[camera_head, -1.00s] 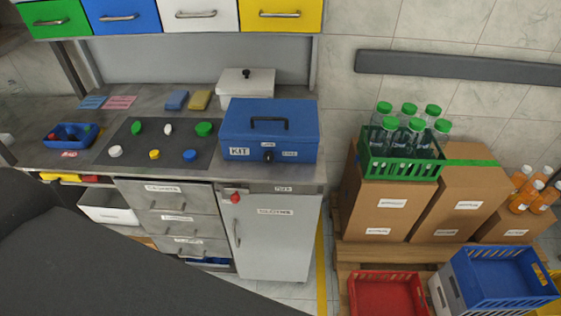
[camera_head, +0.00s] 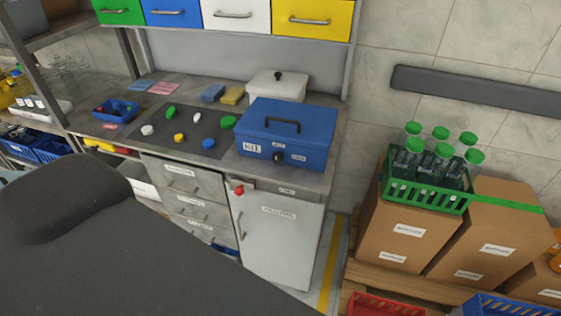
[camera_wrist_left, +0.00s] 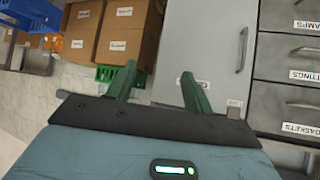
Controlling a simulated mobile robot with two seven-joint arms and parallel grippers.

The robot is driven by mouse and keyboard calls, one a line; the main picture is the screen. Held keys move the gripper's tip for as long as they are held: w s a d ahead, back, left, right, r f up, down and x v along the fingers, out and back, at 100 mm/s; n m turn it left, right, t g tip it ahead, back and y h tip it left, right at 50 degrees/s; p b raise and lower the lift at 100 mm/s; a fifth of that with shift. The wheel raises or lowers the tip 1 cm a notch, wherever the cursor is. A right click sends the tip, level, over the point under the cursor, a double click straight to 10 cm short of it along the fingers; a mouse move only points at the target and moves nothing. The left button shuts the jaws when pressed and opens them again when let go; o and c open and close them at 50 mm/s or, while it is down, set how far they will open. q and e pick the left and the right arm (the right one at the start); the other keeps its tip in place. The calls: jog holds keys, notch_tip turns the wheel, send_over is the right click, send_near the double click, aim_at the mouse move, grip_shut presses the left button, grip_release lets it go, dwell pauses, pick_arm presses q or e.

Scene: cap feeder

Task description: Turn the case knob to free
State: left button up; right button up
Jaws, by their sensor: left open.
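The blue case (camera_head: 300,125) stands shut on the right end of the worktop, with a dark handle on its lid. Its black knob (camera_head: 277,157) is on the front face; one small label is above it and one to its right. The labels are too small to read surely, and I cannot tell which way the knob points. My left gripper (camera_wrist_left: 160,80) shows in the left wrist view, open and empty between its green fingers, facing the grey cabinet door. The case is not in that view. My right gripper is not in view.
A red knob (camera_head: 238,190) sits on the cabinet under the case. A white lidded box (camera_head: 277,86) stands behind the case, and a dark mat (camera_head: 193,135) with coloured pieces lies left of it. Cardboard boxes (camera_head: 408,225) and a green bottle crate (camera_head: 428,195) stand to the right.

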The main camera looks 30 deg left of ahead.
pick_arm(q)
jog(key=w+a+r+t+y+b, duration=0.15)
jog(key=w+a, duration=0.25)
jog(key=w, duration=0.4)
jog(key=n+t+y+b, duration=0.5)
jog(key=t, duration=0.1)
send_near(276, 159)
jog(key=w, duration=0.2)
jog(key=shift+h, duration=0.45)
jog(key=shift+a+p+x, duration=0.2)
jog(key=shift+p+x, duration=0.15)
jog(key=shift+x, duration=1.5)
jog(key=shift+a+p+x, duration=0.25)
jog(key=shift+p+x, duration=0.05)
jog(key=shift+x, duration=1.5)
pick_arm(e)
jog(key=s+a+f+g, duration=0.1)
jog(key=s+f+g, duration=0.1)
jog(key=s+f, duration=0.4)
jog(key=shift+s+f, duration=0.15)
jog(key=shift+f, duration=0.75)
pick_arm(q)
jog(key=shift+s+r, duration=0.1)
jog(key=shift+s, duration=0.05)
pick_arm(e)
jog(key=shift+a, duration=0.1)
